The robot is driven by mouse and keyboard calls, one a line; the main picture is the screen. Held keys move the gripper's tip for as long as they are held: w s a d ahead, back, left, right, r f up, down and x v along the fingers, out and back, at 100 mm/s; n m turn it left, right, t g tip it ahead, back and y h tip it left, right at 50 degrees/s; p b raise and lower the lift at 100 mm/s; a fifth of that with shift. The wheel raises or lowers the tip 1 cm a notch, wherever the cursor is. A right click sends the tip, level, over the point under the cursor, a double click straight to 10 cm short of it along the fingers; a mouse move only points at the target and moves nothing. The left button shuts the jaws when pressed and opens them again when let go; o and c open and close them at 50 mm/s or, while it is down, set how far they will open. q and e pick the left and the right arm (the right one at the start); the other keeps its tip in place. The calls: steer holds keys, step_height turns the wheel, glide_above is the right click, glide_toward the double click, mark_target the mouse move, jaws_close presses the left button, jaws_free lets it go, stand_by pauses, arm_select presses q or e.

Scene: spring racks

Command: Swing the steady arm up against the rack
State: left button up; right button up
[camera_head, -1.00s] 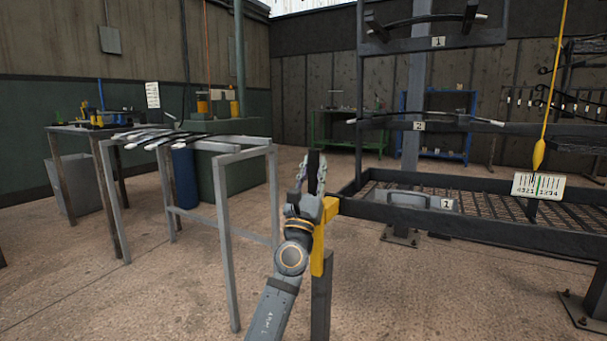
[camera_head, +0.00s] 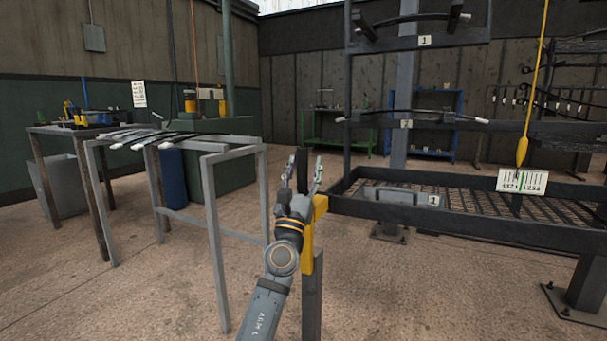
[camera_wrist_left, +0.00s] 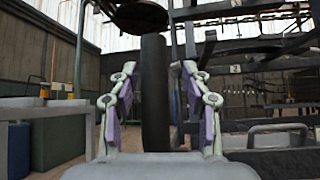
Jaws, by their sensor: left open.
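A dark upright bar with a rounded top, apparently the steady arm's grip (camera_head: 302,172), stands at the front left corner of the rack (camera_head: 345,208). It also shows in the left wrist view (camera_wrist_left: 155,95). A yellow bracket (camera_head: 309,235) and a grey post (camera_head: 312,305) are below it, partly behind my left arm. My left gripper (camera_head: 304,162) is open, its fingers on either side of the bar. In the left wrist view gaps show on both sides, so contact is not visible. My right gripper is not in view.
A grey metal stand (camera_head: 215,147) with several dark, white-tipped leaf springs stands left. The rack holds curved springs on numbered shelves above a mesh tray. A yellow hanging pendant (camera_head: 522,150) and a white scale card (camera_head: 522,181) are at right. Floor between stand and rack is clear.

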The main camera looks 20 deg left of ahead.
arm_select(q)
steer(key=a+v, duration=0.1)
steer(key=v, duration=1.1)
steer(key=shift+d, duration=0.5)
steer(key=shift+w, duration=0.1)
